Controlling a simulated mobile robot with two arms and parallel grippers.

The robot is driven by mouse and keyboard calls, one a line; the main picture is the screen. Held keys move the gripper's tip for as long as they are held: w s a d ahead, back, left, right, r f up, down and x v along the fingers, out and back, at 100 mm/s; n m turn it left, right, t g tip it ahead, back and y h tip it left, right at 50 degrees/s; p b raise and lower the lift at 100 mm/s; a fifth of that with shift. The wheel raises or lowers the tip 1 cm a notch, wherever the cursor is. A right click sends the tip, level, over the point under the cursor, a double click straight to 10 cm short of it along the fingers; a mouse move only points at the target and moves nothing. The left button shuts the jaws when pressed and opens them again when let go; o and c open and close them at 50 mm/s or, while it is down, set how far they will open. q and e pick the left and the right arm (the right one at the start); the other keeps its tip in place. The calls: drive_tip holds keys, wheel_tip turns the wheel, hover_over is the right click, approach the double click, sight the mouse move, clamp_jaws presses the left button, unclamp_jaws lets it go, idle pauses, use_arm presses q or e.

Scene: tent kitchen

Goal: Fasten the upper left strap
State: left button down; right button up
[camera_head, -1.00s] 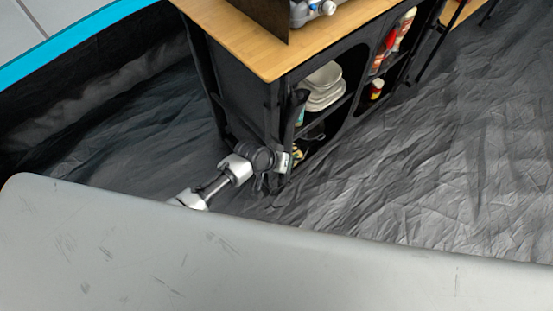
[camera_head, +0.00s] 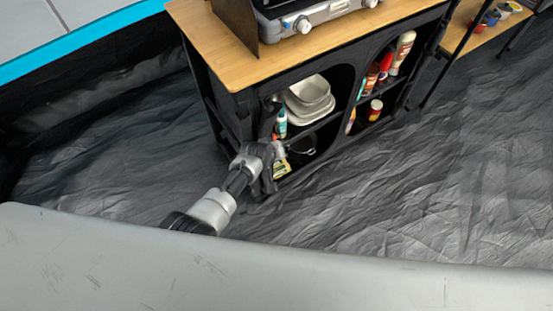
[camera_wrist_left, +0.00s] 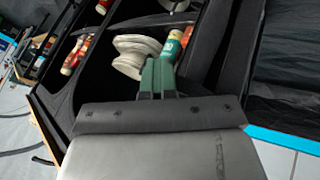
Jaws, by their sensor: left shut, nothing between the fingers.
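The black fabric cabinet (camera_head: 213,88) has a wooden top and an open front. A dark rolled flap (camera_head: 268,121) hangs at the left edge of its front opening; it also shows in the left wrist view (camera_wrist_left: 207,42). I cannot make out the upper left strap apart from this dark fabric. My left gripper (camera_wrist_left: 157,66) is shut and empty, with its fingers pointing toward the cabinet opening, beside the flap. In the head view, my left wrist is at the cabinet's front left side, below the flap, and the fingertips are hard to make out. My right gripper is in no view.
A teal bottle (camera_head: 281,123) and white dishes (camera_head: 308,98) stand inside the cabinet close to my left gripper. Red and white bottles (camera_head: 403,52) stand in the right compartment. A stove (camera_head: 322,15) sits on top. Wrinkled grey floor (camera_head: 370,195) is clear to the right.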

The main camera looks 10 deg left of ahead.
use_arm(q)
drive_tip(key=shift+w+d+r+b, duration=0.1)
drive_tip(key=shift+w+d+b, duration=0.1)
drive_tip(key=shift+w, duration=0.25)
drive_tip(key=shift+w+d+b, duration=0.1)
drive_tip(key=shift+w+b, duration=0.05)
drive_tip(key=shift+w, duration=0.25)
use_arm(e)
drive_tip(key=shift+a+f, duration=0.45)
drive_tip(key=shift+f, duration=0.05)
